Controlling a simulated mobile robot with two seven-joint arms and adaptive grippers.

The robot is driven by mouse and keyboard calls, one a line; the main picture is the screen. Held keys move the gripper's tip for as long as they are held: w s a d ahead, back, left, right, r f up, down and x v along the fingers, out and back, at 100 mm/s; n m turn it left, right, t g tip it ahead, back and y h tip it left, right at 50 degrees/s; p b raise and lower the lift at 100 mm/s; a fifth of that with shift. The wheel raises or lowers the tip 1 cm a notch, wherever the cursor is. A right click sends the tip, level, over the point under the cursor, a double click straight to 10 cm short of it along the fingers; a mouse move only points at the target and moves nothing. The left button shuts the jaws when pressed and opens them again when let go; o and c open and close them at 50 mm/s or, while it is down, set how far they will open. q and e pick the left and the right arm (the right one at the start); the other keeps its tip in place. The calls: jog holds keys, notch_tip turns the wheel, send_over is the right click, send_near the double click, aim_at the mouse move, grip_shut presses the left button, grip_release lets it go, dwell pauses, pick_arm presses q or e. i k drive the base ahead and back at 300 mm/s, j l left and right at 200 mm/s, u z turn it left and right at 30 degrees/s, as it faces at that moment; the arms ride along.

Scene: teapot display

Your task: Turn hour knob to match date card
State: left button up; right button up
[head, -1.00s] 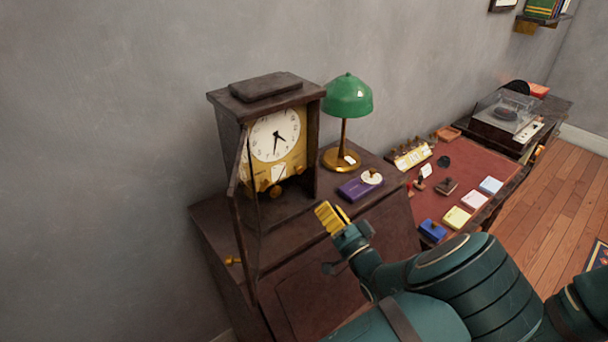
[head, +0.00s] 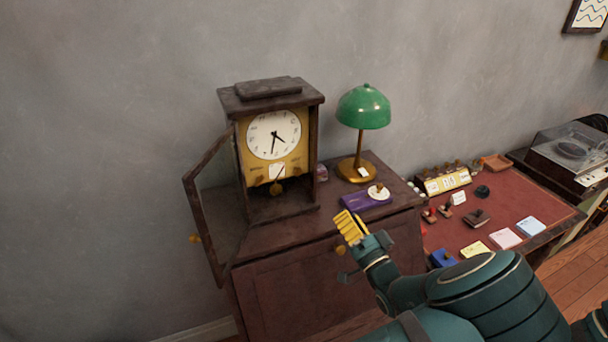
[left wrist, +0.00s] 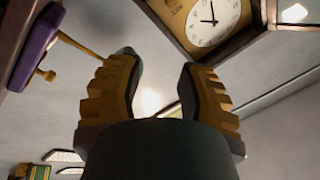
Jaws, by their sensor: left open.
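A dark wooden clock (head: 313,150) stands on a cabinet, its glazed door (head: 213,195) swung open to the left. Its white dial (head: 261,130) has the short hand near four and the long hand near six. Below it, the brass plate bears a small white card (head: 278,171) and small knobs, too small to tell apart. A date display (head: 446,184) stands on the red desk, its text unreadable. My left gripper (head: 345,222) is open and empty, in front of the cabinet, right of and below the clock. The left wrist view shows its parted yellow fingers (left wrist: 158,70) and the dial (left wrist: 208,22). My right gripper is out of view.
A green lamp (head: 364,107) and a purple box (head: 358,201) stand right of the clock. The red desk (head: 515,200) holds stamps and coloured note pads. A record player (head: 570,152) is at far right. The space before the clock's opening looks clear.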

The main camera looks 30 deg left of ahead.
aim_at(298, 171)
jog(key=l+u, duration=0.3)
jog(key=l, duration=0.5)
jog(key=l+u, duration=0.3)
jog(key=l, duration=0.45)
